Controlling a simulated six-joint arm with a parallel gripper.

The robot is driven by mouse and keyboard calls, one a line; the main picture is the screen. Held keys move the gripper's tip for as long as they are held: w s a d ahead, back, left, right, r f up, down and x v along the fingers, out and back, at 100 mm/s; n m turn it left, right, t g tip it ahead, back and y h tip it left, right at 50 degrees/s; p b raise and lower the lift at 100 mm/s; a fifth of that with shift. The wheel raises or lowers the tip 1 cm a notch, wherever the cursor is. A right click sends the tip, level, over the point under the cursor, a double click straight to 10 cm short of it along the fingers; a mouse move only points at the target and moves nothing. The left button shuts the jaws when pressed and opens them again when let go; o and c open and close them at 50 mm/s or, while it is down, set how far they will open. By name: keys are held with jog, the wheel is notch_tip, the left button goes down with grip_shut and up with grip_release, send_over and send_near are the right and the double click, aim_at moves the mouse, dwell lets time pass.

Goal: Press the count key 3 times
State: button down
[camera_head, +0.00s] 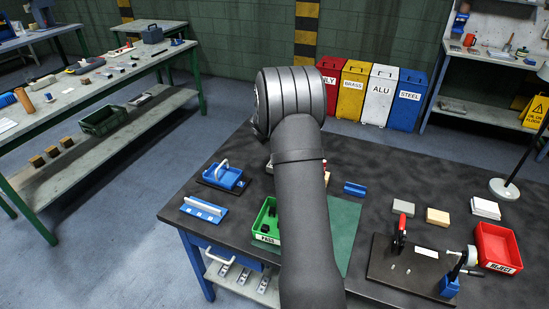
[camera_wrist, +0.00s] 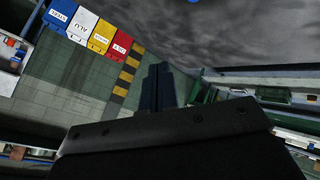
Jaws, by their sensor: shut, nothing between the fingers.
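I cannot make out a count key in either view; my arm covers part of the bench in the head view. My gripper (camera_wrist: 158,70) shows in the wrist view as two dark fingers side by side, shut and empty. In the head view my gripper is hidden behind my own arm. The dark workbench (camera_head: 370,195) lies below my arm, and part of its dark surface seems to fill the top of the wrist view. The fingers touch nothing that I can see.
At the bench's left are a blue handled device (camera_head: 232,177) and a blue part (camera_head: 203,209). A green PASS tray (camera_head: 265,237) is partly behind my arm. At right are a black fixture plate (camera_head: 400,275), a red REJECT tray (camera_head: 498,247) and a lamp (camera_head: 504,189).

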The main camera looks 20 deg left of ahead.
jog(key=shift+f, duration=3.95)
jog(key=shift+f, duration=0.4)
jog(key=shift+f, duration=0.5)
jog(key=shift+r, duration=0.9)
jog(key=shift+r, duration=2.55)
